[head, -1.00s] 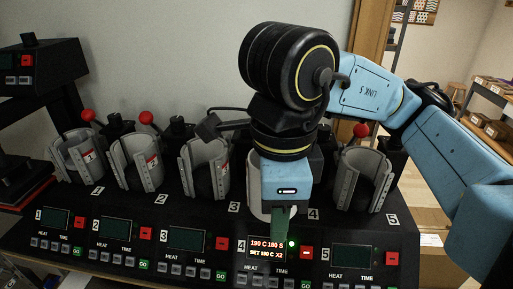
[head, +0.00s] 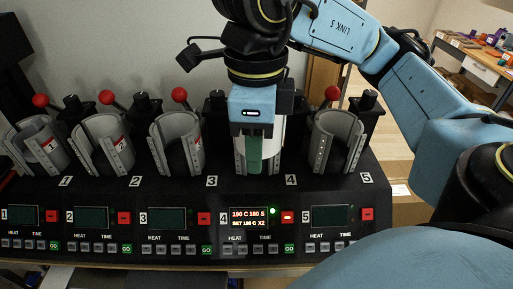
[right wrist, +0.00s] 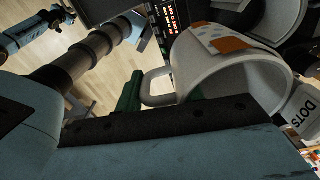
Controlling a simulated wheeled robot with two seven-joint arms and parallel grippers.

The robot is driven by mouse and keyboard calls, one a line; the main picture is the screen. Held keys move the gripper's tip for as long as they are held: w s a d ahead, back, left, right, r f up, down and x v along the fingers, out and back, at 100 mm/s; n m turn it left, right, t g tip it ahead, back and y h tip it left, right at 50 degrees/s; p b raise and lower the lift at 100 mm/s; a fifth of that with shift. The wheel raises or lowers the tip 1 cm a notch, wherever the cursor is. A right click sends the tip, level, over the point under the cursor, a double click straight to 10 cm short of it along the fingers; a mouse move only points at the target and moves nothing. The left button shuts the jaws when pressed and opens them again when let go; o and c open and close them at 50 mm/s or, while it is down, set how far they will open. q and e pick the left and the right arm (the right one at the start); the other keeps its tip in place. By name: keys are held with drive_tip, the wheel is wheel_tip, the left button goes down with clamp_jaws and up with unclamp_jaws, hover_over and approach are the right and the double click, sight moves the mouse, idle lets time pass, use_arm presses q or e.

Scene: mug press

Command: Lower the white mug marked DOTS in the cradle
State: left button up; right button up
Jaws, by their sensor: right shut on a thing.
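The white mug (head: 272,138) is largely hidden behind my right gripper (head: 255,155) in the head view. It stands upright at cradle 4 (head: 239,162), between the grey walls; its base is hidden. In the right wrist view the mug (right wrist: 222,85) shows its open mouth, orange patches on its outside and its handle (right wrist: 155,88). My right gripper (right wrist: 160,103) is shut on the handle with its green fingers. A white surface marked DOTS (right wrist: 294,112) shows at the right edge; I cannot tell whether it belongs to the mug. My left gripper is not seen.
Cradles 1 (head: 38,146), 2 (head: 105,145), 3 (head: 178,145) and 5 (head: 337,142) look empty. Red-knobbed levers (head: 333,93) stand behind them. Panel 4's display (head: 249,218) is lit, with a green light.

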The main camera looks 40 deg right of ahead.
drive_tip(key=shift+w+d, duration=1.1)
drive_tip(key=shift+w, duration=0.2)
drive_tip(key=shift+w+d, duration=1.1)
drive_tip(key=shift+w, duration=0.15)
drive_tip(key=shift+w+d, duration=1.7)
drive_tip(key=shift+w, duration=0.35)
wheel_tip(320, 180, down, 12)
drive_tip(key=b, duration=1)
drive_tip(key=o, duration=1.3)
